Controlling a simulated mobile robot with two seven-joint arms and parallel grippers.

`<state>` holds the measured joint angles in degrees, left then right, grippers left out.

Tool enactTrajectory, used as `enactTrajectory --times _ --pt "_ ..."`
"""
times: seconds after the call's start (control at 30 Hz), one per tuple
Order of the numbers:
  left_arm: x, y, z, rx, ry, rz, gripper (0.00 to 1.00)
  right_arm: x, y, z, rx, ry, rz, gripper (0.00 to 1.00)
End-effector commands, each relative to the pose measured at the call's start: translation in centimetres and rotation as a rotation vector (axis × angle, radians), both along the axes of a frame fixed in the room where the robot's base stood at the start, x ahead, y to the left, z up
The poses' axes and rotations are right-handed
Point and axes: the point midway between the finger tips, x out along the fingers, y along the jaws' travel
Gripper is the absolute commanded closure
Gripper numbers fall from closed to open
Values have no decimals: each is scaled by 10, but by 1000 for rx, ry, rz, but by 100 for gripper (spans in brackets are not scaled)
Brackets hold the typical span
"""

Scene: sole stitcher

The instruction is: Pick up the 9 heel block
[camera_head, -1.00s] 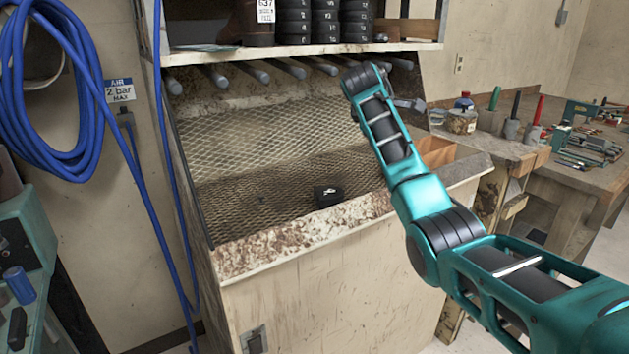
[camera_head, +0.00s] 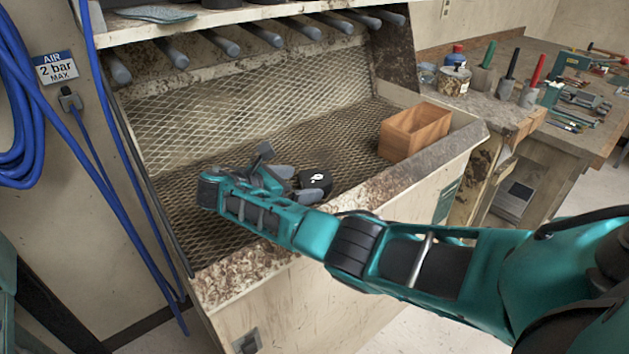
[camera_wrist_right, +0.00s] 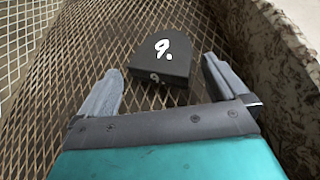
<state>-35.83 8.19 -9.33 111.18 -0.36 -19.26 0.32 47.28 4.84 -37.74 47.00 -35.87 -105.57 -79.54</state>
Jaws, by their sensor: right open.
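The heel block (camera_head: 315,182) is a small black block with a rounded edge, lying on the metal mesh of the bench. My right gripper (camera_head: 296,184) is open and low over the mesh. In the right wrist view its fingers (camera_wrist_right: 157,82) point at the block, one to the left and one to the right of its near side. A gap shows between the left finger and the block. My left gripper is in neither view.
A wooden box (camera_head: 414,131) stands at the right end of the mesh (camera_head: 225,110). A worn front ledge (camera_head: 255,268) borders the mesh. A row of grey rods (camera_head: 265,35) sticks out above it under a shelf. Blue hoses hang at the left.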

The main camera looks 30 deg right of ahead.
Motion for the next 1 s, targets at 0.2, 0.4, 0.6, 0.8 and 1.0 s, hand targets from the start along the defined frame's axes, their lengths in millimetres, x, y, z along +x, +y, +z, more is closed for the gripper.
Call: enactTrajectory --times 0.2,0.4,0.6,0.8,1.0 --pt "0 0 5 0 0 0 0 -2 -32 1 0 0 -2 0" --pt "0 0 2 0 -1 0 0 0 -49 -9 2 -2 -1 0" --pt "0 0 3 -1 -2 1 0 0 -49 -9 3 -2 -1 3" --pt "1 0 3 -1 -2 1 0 0 -48 -8 3 -2 -1 22" --pt "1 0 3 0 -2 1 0 0 -48 -8 3 -2 -1 41"
